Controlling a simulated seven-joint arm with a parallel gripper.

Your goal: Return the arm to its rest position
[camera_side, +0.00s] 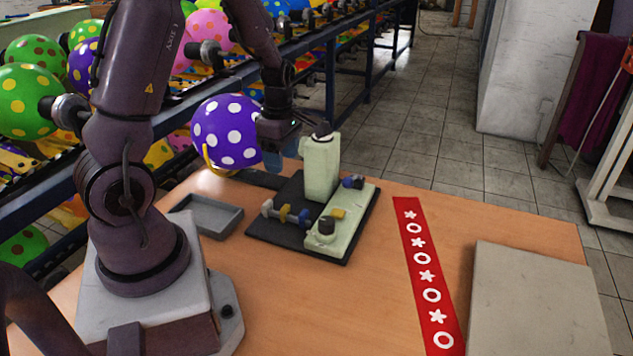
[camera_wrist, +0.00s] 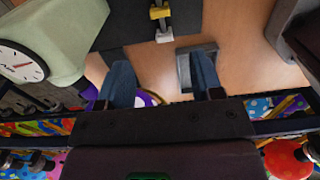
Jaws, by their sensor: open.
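My gripper (camera_side: 272,162) is raised above the far side of the table, just left of the pale green machine's upright post (camera_side: 321,168). In the wrist view my gripper (camera_wrist: 163,82) shows two blue fingers standing apart with nothing held between them. A purple balloon with white dots (camera_side: 228,132) is behind and left of my gripper in the side view. A small part of the balloon (camera_wrist: 150,98) shows beyond the fingers in the wrist view. I cannot tell from the side view whether the gripper touches the balloon.
The machine stands on a black base plate (camera_side: 278,228). A grey tray (camera_side: 211,216) lies left of it. A red strip with white stars and rings (camera_side: 428,276) and a grey slab (camera_side: 535,300) lie to the right. Racks of coloured balloons (camera_side: 32,101) stand behind the table.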

